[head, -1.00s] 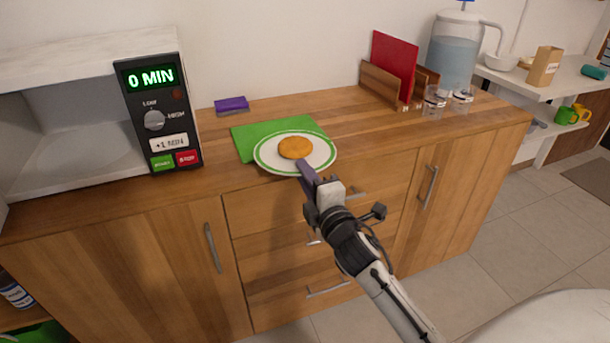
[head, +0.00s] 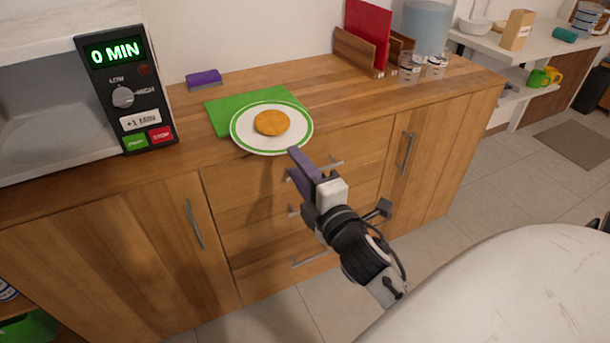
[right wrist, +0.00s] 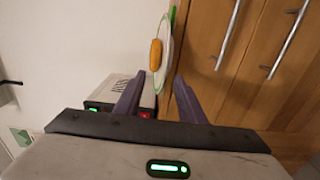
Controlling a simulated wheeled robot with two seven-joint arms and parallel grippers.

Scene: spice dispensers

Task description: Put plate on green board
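The white plate with a green rim (head: 271,145) holds a round orange-brown patty (head: 271,122). It lies partly on the green board (head: 226,112), and its front part overhangs the board toward the counter's front edge. My right gripper (head: 296,165) is just in front of the plate, apart from it. In the right wrist view the plate (right wrist: 166,58) and patty (right wrist: 155,54) show beyond the two fingers of my right gripper (right wrist: 157,85), which are spread apart with nothing between them. My left gripper is not in view.
A microwave (head: 125,88) reading 0 MIN stands at the left. A purple sponge (head: 204,78) lies behind the board. A wooden rack with a red board (head: 367,35), glasses (head: 410,68) and a water dispenser (head: 426,25) stand at the right. Counter between is clear.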

